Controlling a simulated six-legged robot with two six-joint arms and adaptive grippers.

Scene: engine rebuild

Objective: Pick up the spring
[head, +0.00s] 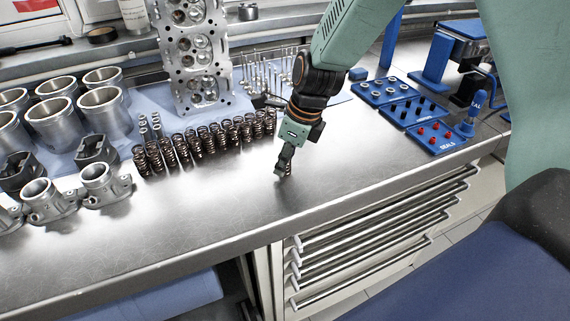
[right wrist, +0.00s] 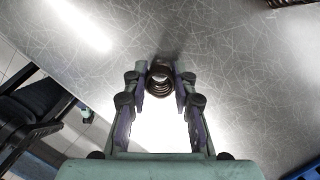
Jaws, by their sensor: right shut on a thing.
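A single coil spring (head: 288,169) stands on the bare metal bench, apart from the rows of other springs. My right gripper (head: 284,166) reaches down to it from above and partly hides it in the head view. In the right wrist view the spring (right wrist: 160,82) shows end-on as a dark round coil between the two fingertips. The right gripper (right wrist: 161,86) is shut on it, with one finger on each side. I cannot tell whether the spring's foot touches the bench. My left gripper does not show.
Several more springs (head: 205,142) stand in rows to the left. A cylinder head (head: 192,60), metal cylinders (head: 103,108) and carburettor-like bodies (head: 101,184) fill the bench beyond. Blue trays (head: 434,138) lie at the right. The bench front (head: 200,235) is clear, with drawers (head: 380,235) below its edge.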

